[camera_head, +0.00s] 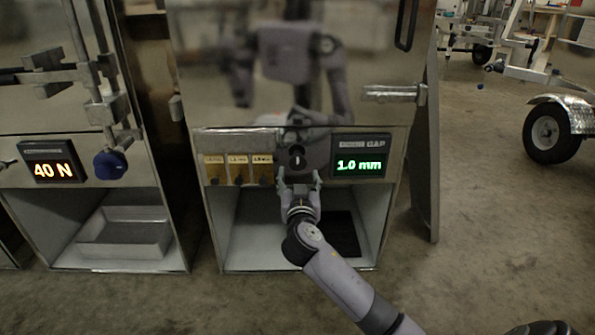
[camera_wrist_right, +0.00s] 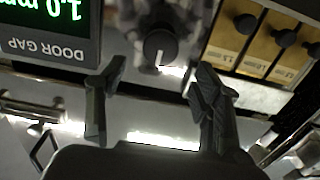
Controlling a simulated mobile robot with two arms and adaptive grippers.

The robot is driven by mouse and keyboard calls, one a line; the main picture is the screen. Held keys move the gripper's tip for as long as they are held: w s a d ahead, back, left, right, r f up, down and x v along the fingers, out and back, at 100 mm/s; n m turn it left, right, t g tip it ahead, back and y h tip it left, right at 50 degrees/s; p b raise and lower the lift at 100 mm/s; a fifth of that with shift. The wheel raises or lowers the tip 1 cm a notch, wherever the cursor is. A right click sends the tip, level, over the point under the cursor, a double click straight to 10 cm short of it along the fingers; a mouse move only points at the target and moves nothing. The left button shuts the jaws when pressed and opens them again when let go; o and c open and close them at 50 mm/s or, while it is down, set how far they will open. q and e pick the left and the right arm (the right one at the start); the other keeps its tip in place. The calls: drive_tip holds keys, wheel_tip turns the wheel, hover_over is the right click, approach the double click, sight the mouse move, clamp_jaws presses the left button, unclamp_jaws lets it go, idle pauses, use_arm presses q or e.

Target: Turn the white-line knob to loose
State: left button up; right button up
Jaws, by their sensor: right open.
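The dark round knob with a white line (camera_head: 297,157) sits on the front panel of the middle metal cabinet, left of the DOOR GAP display (camera_head: 361,166), which reads 1.0 mm in green. In the right wrist view the knob (camera_wrist_right: 160,46) shows its white line pointing down in that picture. My right gripper (camera_head: 298,182) is just below the knob in the head view. In the right wrist view its two fingers (camera_wrist_right: 157,80) are spread and empty, with the knob beyond the gap between them. My left gripper is not in view.
Several yellow tags (camera_head: 238,170) with small dark knobs are left of the knob. An open compartment (camera_head: 245,240) is below. The left cabinet has a 40 N display (camera_head: 52,171) and a blue knob (camera_head: 110,165). A trailer wheel (camera_head: 549,134) stands at right; floor between is clear.

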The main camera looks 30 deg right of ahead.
sight(298, 163)
drive_tip(key=b+x, duration=0.1)
drive_tip(key=x, duration=0.5)
drive_tip(key=shift+w+b, duration=0.1)
drive_tip(key=shift+b, duration=0.2)
drive_tip(key=c, duration=1.1)
